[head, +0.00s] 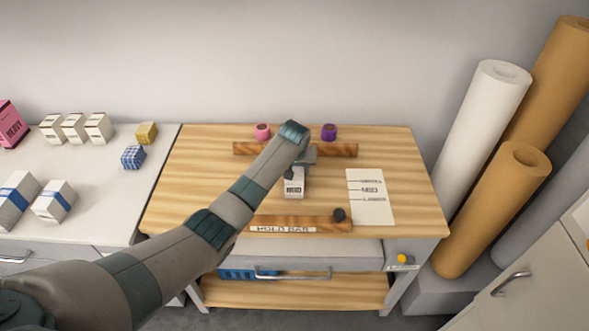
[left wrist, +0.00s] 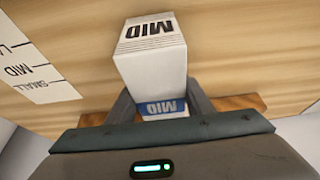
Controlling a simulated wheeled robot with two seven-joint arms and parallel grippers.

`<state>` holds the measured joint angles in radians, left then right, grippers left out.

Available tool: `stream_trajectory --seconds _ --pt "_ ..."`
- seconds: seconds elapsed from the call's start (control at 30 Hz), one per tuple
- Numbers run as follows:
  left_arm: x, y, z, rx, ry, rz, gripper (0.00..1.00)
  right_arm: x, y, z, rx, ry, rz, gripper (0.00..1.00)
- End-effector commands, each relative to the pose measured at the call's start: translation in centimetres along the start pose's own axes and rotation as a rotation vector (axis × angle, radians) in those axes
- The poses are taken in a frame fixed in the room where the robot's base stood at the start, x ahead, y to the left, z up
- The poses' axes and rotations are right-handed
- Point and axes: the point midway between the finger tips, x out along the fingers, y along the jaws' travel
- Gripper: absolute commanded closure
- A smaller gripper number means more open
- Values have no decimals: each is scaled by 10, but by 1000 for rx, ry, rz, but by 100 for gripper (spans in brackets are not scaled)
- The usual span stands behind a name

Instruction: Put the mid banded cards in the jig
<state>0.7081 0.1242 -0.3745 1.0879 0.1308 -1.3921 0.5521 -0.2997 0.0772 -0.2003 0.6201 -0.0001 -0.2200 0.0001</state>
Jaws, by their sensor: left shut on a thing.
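My left gripper (head: 302,160) is over the middle of the wooden bench, between two wooden rails that look like the jig. It is shut on a white pack of cards (head: 294,186). In the left wrist view my left gripper (left wrist: 158,92) has a finger on each side of the pack (left wrist: 152,62), which reads MID and has a blue band at the gripper end. I cannot tell whether the pack touches the bench. The back rail (head: 246,149) and the labelled front rail (head: 335,224) run left to right. My right gripper is not in view.
A size sheet (head: 371,210) lies right of the pack. A dark knob (head: 339,214) is on the front rail. Pink (head: 262,131) and purple (head: 329,132) rolls stand behind. The left table holds blue-banded packs (head: 54,201), cream packs (head: 73,127) and small cubes (head: 133,157). Tall rolls (head: 485,125) stand right.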

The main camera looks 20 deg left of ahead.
Motion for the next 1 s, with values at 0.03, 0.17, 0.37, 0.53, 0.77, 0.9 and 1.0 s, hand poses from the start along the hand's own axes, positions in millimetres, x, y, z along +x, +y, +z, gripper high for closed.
stream_trajectory --seconds 0.03,0.17,0.37,0.53,0.77,0.9,1.0 --pt "1 0 0 0 1 0 86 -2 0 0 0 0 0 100" --pt "2 0 0 0 2 1 86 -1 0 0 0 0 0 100" --pt "3 0 1 0 2 1 86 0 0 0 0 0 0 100" --pt "5 0 2 0 1 0 35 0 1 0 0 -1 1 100" --pt "5 0 2 0 0 0 35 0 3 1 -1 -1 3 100" --pt "4 0 2 0 1 0 35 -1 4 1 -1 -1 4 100" --pt "1 0 1 0 1 0 35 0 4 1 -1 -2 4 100"
